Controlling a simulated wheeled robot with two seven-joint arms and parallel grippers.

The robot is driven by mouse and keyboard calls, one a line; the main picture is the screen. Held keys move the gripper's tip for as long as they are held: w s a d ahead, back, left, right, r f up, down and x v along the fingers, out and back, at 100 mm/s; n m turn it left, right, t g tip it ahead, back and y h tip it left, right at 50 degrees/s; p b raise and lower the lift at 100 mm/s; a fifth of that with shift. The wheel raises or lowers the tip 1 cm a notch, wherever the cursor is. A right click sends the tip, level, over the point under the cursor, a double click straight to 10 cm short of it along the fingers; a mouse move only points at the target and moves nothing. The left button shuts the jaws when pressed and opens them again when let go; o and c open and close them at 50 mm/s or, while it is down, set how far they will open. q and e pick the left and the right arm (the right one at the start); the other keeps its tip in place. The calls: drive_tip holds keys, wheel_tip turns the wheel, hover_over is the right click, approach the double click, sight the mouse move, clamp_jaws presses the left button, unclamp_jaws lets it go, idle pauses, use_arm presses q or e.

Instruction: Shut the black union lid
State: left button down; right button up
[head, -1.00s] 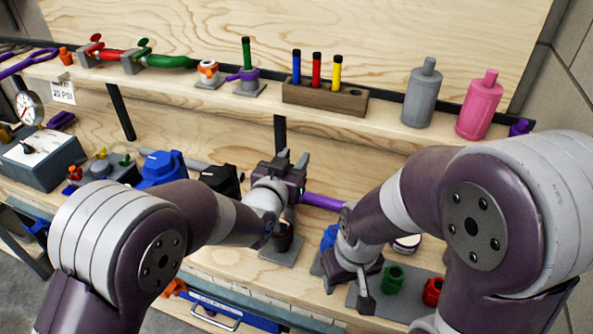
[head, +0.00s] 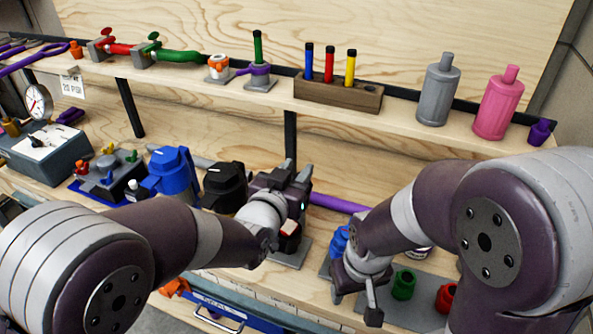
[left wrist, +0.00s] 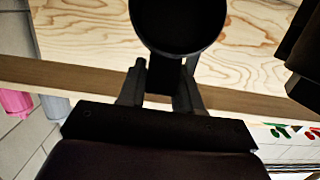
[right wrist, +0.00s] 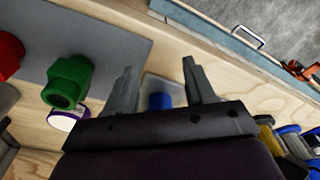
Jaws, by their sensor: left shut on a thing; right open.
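The black union lid looks like the dark round piece (left wrist: 178,22) in the left wrist view, with a narrow tab running down between my left fingers. My left gripper (left wrist: 163,78) is shut on that tab. In the head view my left gripper (head: 296,178) is above a grey base plate (head: 292,255) with a dark, partly reddish fitting (head: 290,238) on it. My wrist hides most of this fitting, so the lid's angle is unclear. My right gripper (head: 355,296) is open and empty; in the right wrist view its fingers (right wrist: 159,68) stand apart before a blue cylinder (right wrist: 160,101).
A black housing (head: 224,186) and a blue housing (head: 172,170) stand left of my left gripper. A purple rod (head: 338,204) lies behind. Green (head: 403,284) and red (head: 446,298) fittings sit on a grey plate to the right. A shelf (head: 400,122) with bottles runs above.

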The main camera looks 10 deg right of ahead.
use_arm(q)
drive_tip(key=shift+r, duration=0.15)
drive_tip(key=c, duration=1.1)
unclamp_jaws()
drive_tip(key=shift+o, duration=1.3)
drive_tip(key=shift+a, duration=0.1)
drive_tip(key=shift+s, duration=0.15)
drive_tip(key=v, duration=1.2)
drive_tip(key=shift+s+a, duration=0.25)
drive_tip(key=shift+s, duration=0.1)
